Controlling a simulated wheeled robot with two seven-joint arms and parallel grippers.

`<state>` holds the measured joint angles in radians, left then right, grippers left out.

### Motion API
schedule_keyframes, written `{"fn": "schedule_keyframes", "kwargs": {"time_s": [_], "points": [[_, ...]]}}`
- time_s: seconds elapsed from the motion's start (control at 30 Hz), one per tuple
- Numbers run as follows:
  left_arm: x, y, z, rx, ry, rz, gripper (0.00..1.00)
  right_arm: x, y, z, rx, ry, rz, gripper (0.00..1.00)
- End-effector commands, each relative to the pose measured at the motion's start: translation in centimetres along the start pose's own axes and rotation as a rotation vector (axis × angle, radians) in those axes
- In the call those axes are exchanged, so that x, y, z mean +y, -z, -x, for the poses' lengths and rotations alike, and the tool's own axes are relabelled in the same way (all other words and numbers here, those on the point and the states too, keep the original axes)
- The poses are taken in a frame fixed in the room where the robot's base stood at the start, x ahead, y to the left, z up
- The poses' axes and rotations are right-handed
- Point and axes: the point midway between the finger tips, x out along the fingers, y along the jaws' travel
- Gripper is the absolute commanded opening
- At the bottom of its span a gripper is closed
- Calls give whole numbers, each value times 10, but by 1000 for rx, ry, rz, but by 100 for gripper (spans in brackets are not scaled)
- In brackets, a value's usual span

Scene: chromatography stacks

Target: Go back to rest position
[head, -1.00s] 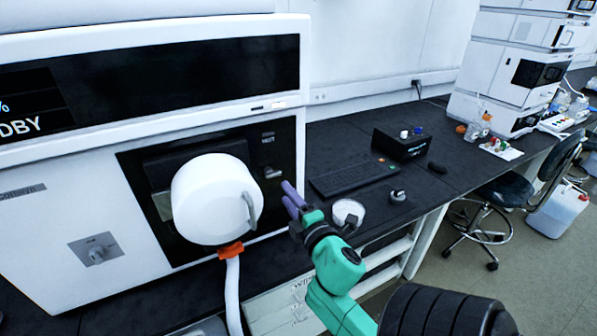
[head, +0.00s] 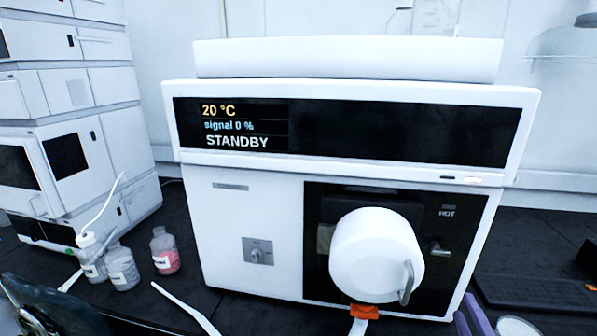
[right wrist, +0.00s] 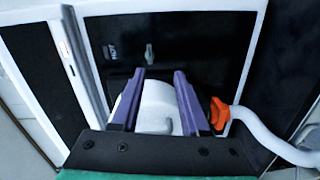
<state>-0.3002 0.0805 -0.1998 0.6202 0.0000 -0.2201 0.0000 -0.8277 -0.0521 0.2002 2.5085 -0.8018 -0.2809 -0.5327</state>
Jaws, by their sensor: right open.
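My right gripper (head: 470,316) shows only as purple fingertips at the bottom edge of the head view, right of the white instrument's lower right corner. In the right wrist view its two purple fingers (right wrist: 159,76) are apart, pointing toward the instrument's dark front panel. The white round cap (right wrist: 157,105) appears between them there, and I cannot tell how far beyond them it lies. In the head view this cap (head: 372,255), with a grey handle, sits on the panel, clear of the fingertips. The instrument (head: 250,215) reads STANDBY, 20 °C. My left gripper is not in view.
An orange clip with a white tube (head: 364,312) hangs under the cap. Bottles (head: 165,250) stand left of the instrument, before a white stack (head: 105,100). A keyboard (head: 535,290) and a round white dish (head: 515,327) lie at right. A dark curved object (head: 40,305) fills the lower left.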

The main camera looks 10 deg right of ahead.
Motion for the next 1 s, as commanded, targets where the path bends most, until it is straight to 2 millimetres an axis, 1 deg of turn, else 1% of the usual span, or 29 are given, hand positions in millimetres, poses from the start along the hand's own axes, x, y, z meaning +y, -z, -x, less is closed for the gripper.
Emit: {"fn": "schedule_keyframes", "kwargs": {"time_s": [0.07, 0.1, 0.17, 0.2, 0.3, 0.37, 0.4, 0.47, 0.5, 0.57, 0.6, 0.63, 0.7, 0.77, 0.8, 0.87, 0.9, 0.97, 1.0], "points": [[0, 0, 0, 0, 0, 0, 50, -24, -8, -6, -73, 98, -184, 45], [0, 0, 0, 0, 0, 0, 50, -44, -10, -7, -121, 174, -301, 45], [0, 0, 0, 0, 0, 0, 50, -76, -8, -6, -190, 301, -461, 45], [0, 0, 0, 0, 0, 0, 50, -97, -4, -2, -235, 388, -549, 45], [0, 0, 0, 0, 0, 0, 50, -141, 11, 14, -333, 588, -707, 45], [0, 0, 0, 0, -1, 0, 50, -163, 22, 26, -387, 702, -772, 45], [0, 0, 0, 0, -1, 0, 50, -176, 29, 35, -422, 777, -805, 45], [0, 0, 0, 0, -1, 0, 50, -192, 40, 51, -473, 885, -840, 45], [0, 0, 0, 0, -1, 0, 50, -202, 47, 62, -508, 956, -855, 45], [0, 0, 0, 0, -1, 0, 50, -215, 57, 80, -560, 1061, -866, 45], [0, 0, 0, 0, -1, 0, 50, -222, 64, 93, -595, 1130, -866, 45], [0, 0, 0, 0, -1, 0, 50, -233, 63, 93, -610, 1146, -863, 45], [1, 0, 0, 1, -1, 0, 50, -260, 61, 87, -619, 1147, -856, 45], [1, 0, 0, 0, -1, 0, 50, -282, 59, 84, -626, 1153, -850, 45], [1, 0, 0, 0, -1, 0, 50, -297, 58, 82, -630, 1157, -846, 45], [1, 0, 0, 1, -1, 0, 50, -321, 55, 81, -637, 1164, -839, 45], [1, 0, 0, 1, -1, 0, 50, -338, 52, 81, -642, 1169, -834, 45], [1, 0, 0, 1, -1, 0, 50, -365, 48, 82, -648, 1176, -827, 45], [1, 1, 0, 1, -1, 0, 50, -384, 43, 84, -654, 1182, -822, 45]]}}
